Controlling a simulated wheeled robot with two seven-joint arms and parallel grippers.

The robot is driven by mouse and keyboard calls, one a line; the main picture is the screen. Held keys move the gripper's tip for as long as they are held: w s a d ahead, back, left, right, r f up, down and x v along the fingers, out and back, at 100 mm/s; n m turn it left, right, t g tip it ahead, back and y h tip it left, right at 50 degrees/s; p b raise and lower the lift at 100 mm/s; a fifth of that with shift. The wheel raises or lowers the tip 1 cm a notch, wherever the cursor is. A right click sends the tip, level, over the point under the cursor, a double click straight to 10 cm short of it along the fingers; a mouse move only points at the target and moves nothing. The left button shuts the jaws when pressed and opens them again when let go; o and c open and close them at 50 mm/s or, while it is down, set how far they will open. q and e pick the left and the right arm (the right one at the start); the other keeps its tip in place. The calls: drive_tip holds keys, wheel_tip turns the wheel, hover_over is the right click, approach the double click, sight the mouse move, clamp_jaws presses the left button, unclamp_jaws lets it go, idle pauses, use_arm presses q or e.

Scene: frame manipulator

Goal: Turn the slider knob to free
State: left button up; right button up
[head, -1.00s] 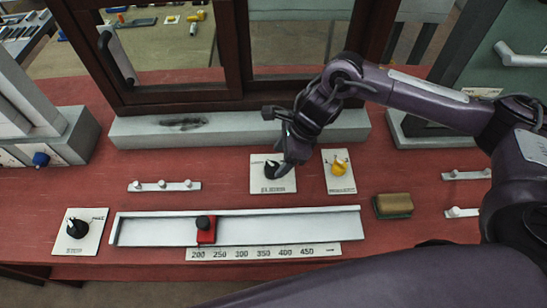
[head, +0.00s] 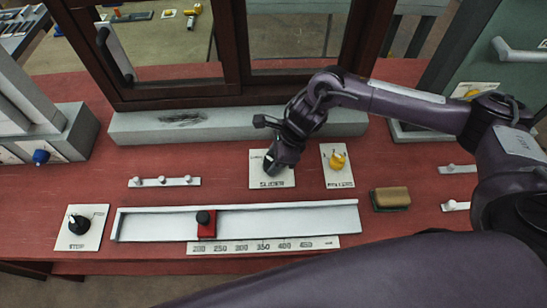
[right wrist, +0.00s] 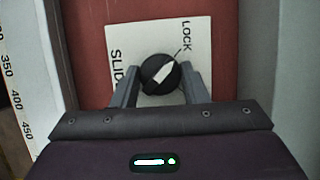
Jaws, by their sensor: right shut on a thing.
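The slider knob (right wrist: 160,71) is a round black knob with a white pointer mark, on a white plate (right wrist: 202,45). In the right wrist view the plate reads "LOCK" at the upper right and part of "SLID..." at the left. The pointer is tilted towards the upper right, on the LOCK side. My right gripper (right wrist: 159,80) has one finger on each side of the knob and is shut on it. In the head view my right gripper (head: 273,164) comes down over the plate (head: 284,181) and mostly hides the knob. My left gripper is not in view.
A yellow knob (head: 337,161) on a white plate stands just right of it. A rail with a red slider (head: 206,231) lies in front, above a number scale. A grey sill (head: 180,125) with a dark frame stands behind. A brown block (head: 391,198) is at right.

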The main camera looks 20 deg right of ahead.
drive_tip(key=shift+m, duration=0.4)
drive_tip(key=shift+s+f+m+t+b, duration=0.1)
drive_tip(key=shift+m+t+b, duration=0.5)
drive_tip(key=shift+m, duration=0.3)
drive_tip(key=shift+m+h, duration=0.3)
drive_tip(key=shift+m, duration=0.7)
drive_tip(key=shift+a+m+t, duration=0.1)
drive_tip(key=shift+m+t, duration=0.4)
drive_tip(key=shift+m, duration=0.3)
drive_tip(key=shift+r+m+h, duration=0.2)
drive_tip(key=shift+m+h, duration=0.3)
drive_tip(key=shift+m, duration=0.5)
drive_tip(key=m+p, duration=0.1)
drive_tip(key=m+t+h+p, duration=0.1)
drive_tip(key=m, duration=0.1)
drive_tip(key=shift+s+a+r+m, duration=0.1)
drive_tip(key=shift+a+r+m, duration=0.05)
drive_tip(key=shift+m, duration=0.15)
drive_tip(key=m+h+p, duration=0.2)
drive_tip(key=m+p, duration=0.2)
drive_tip(key=shift+a, duration=0.1)
drive_tip(key=shift+m+h+p, duration=0.4)
drive_tip(key=shift+m+p, duration=0.7)
drive_tip(key=shift+m, duration=0.1)
drive_tip(key=shift+f, duration=0.2)
